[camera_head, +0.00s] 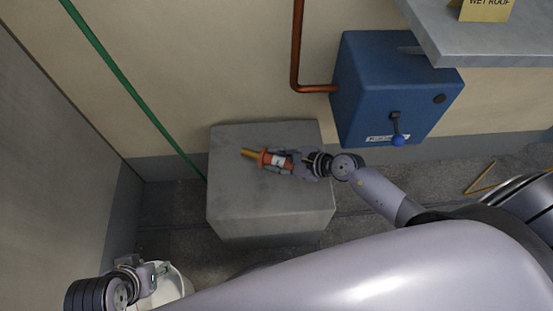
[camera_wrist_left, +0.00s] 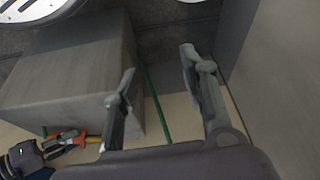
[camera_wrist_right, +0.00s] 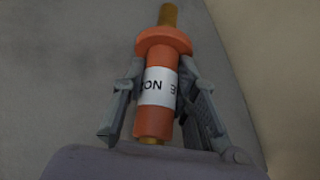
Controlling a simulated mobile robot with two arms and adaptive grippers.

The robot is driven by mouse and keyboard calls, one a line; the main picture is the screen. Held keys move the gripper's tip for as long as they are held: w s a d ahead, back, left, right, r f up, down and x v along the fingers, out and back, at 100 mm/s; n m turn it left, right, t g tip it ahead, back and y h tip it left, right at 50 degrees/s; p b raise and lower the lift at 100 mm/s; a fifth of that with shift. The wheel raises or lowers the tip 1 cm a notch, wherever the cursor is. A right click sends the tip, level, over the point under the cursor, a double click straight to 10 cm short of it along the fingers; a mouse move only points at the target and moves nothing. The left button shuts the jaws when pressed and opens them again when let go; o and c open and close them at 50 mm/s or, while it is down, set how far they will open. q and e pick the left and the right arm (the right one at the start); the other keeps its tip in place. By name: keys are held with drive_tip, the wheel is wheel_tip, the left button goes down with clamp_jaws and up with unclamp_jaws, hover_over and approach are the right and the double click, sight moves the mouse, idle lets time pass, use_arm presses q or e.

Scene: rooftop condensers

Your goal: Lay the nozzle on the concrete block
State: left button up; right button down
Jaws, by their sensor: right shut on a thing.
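The nozzle (camera_head: 276,160) is orange with a white lettered label, a wide collar and a brass tip. My right gripper (camera_head: 282,161) is shut on its body, and the brass tip points left. In the right wrist view the nozzle (camera_wrist_right: 156,90) lies between the two fingers of the right gripper (camera_wrist_right: 157,100). The nozzle is over the top of the grey concrete block (camera_head: 235,200); I cannot tell whether it touches it. My left gripper (camera_head: 158,272) is at the lower left, over a white bucket. In the left wrist view its fingers (camera_wrist_left: 155,80) are apart and empty.
A blue box (camera_head: 385,90) with a lever is on the wall right of the block, with a copper pipe (camera_head: 296,50) entering it. A green hose (camera_head: 115,70) runs down to the block's left. The white bucket (camera_head: 178,285) stands below left. A grey shelf (camera_head: 490,40) juts out upper right.

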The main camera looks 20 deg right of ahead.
drive_tip(key=c, duration=1.3)
unclamp_jaws()
drive_tip(key=shift+r, duration=0.15)
drive_tip(key=p+v, duration=0.2)
drive_tip(key=v, duration=0.9)
drive_tip(key=shift+s+d+r, duration=0.3)
